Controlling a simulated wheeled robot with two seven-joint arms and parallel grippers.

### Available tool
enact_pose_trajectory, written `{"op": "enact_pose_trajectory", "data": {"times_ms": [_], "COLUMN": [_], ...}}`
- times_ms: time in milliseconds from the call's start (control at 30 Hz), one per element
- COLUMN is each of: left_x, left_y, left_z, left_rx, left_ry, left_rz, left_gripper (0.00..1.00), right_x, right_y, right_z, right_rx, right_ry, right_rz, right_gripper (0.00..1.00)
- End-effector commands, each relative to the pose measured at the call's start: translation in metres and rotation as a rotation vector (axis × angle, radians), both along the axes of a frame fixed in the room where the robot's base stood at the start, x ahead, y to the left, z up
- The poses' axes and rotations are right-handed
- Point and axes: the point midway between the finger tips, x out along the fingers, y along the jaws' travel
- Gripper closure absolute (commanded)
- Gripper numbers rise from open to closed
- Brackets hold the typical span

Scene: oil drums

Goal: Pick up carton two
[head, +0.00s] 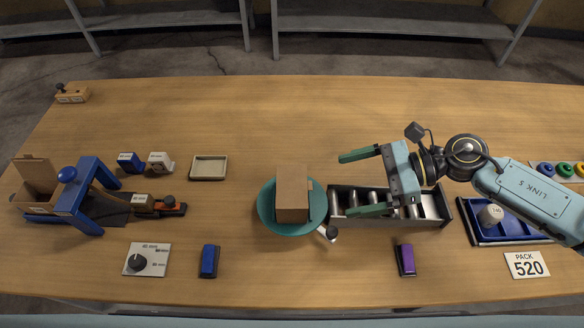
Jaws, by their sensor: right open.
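A closed brown carton (292,190) stands on a round teal plate (268,222) in the middle of the table. Another brown carton (37,180), with its flaps up, stands at the far left beside a blue frame. I cannot read a number on either carton. My right gripper (358,183) is open and empty, its green fingers pointing left towards the closed carton. It is to the right of that carton, apart from it, above a metal tray (437,208) of cylinders that it partly hides. My left gripper is out of view.
The blue frame (85,185) has a knob on top. A blue tray (485,235) is at right. The back middle is clear.

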Motion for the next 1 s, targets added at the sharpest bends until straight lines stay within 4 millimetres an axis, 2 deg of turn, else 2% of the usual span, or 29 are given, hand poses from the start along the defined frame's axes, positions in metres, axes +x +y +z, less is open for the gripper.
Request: {"op": "enact_pose_trajectory", "data": {"times_ms": [167,300,467,667,833,1000], "left_x": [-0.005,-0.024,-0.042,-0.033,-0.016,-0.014], "left_y": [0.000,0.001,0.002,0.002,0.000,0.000], "left_z": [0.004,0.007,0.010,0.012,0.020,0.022], "left_rx": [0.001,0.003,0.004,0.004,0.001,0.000], "left_ry": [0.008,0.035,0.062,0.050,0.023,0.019], "left_rz": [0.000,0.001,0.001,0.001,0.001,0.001], "left_gripper": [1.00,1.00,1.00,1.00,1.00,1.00], "right_x": [-0.001,-0.001,-0.001,-0.001,-0.004,-0.004], "right_y": [0.018,0.044,0.067,0.080,0.102,0.120], "right_z": [-0.006,-0.015,-0.026,-0.032,-0.042,-0.051], "right_rx": [0.005,0.005,0.004,0.003,0.004,0.004], "right_ry": [0.003,0.002,0.002,0.002,0.003,0.001], "right_rz": [0.002,0.001,0.000,-0.001,0.000,-0.002], "right_gripper": [0.00,0.00,0.00,0.00,0.00,0.00]}}
